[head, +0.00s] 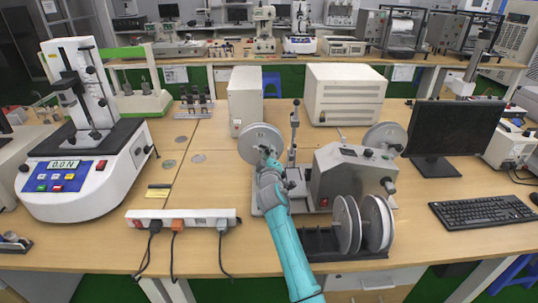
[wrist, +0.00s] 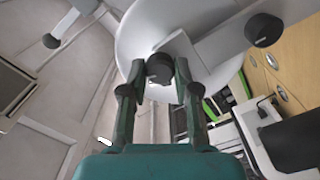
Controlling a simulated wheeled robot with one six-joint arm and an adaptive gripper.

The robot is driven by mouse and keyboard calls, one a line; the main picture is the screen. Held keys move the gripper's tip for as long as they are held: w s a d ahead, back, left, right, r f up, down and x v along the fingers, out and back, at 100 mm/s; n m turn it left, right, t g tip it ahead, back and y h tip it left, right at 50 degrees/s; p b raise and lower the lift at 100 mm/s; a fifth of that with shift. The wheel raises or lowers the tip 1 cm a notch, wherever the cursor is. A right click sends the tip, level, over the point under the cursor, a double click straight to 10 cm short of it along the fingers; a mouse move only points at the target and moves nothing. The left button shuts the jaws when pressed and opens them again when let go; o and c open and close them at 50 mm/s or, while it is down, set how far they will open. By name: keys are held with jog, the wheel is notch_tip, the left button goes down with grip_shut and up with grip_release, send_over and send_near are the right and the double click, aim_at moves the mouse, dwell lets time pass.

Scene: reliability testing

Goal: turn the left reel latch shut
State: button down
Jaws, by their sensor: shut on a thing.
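The left reel (head: 260,139) is a pale grey disc on the left side of a grey tabletop machine. In the wrist view the reel (wrist: 212,75) fills the upper middle. A dark round latch knob (wrist: 159,68) sits near its centre, on a light grey bar. My gripper (wrist: 159,82) is shut on this knob, one finger on each side. In the head view my gripper (head: 268,158) is at the reel's lower front and hides part of it, and the latch itself is too small to make out there.
The machine body (head: 352,178) stands right of my gripper, with a right reel (head: 385,137) behind it. Spare reels (head: 345,225) stand on a dark rack at the front. A power strip (head: 183,217) lies to the left. A monitor (head: 452,130) stands at the right.

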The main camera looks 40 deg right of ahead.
jog(key=shift+f+n, duration=0.1)
jog(key=shift+n, duration=2.2)
jog(key=shift+a, duration=0.1)
jog(key=c, duration=0.8)
grip_release()
jog(key=shift+c, duration=0.2)
jog(key=v, duration=1.2)
